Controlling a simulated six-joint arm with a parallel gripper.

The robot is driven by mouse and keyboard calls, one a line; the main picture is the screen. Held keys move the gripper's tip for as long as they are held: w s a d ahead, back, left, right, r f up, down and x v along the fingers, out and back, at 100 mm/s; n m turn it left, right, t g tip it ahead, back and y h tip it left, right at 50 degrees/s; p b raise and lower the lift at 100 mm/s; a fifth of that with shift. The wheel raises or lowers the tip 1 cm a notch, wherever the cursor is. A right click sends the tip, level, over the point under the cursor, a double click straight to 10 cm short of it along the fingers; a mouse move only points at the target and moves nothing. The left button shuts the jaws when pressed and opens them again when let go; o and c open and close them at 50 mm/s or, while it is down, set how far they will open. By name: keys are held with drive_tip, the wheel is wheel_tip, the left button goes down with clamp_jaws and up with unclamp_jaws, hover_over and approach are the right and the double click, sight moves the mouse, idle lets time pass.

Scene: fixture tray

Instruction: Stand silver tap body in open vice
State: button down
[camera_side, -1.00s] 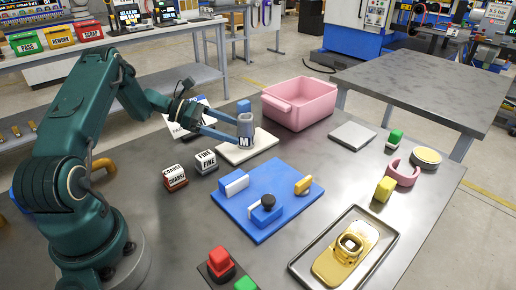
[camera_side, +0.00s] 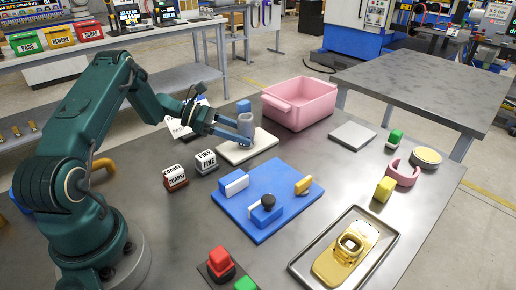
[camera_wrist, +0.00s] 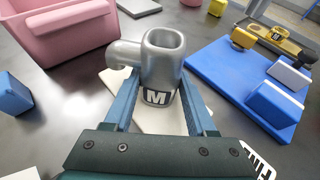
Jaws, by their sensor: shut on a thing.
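The silver tap body (camera_side: 245,122) stands upright on a white pad (camera_side: 262,142). In the wrist view the tap body (camera_wrist: 160,58) has an open top, a side spout pointing left and a dark "M" label low on its front. My gripper (camera_side: 243,138) is shut on its lower part; in the wrist view the gripper fingers (camera_wrist: 160,92) lie on either side of it.
A pink bin (camera_side: 300,105) stands behind the pad, with a small blue block (camera_side: 243,106) beside it. COARSE (camera_side: 175,178) and FINE (camera_side: 206,162) blocks sit near my arm. A yellow stop (camera_side: 303,185) is on the blue plate. A tray with a gold part (camera_side: 345,258) lies front right.

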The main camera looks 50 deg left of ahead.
drive_tip(key=shift+r, duration=0.15)
wheel_tip(320, 180, up, 10)
drive_tip(key=s+d+m+g+h, duration=0.45)
drive_tip(key=s+m+g, duration=0.35)
drive_tip(key=s, duration=0.7)
hover_over(247, 195)
drive_tip(key=shift+y, duration=0.25)
drive_tip(key=f, duration=0.5)
drive_tip(key=shift+s+a+f, duration=0.2)
drive_tip(key=shift+a+f, duration=0.1)
drive_tip(key=shift+a, duration=0.05)
drive_tip(key=shift+w+d+f, duration=0.2)
drive_tip(key=shift+d+f, duration=0.1)
drive_tip(key=shift+f, duration=2)
drive_tip(key=shift+f, duration=0.1)
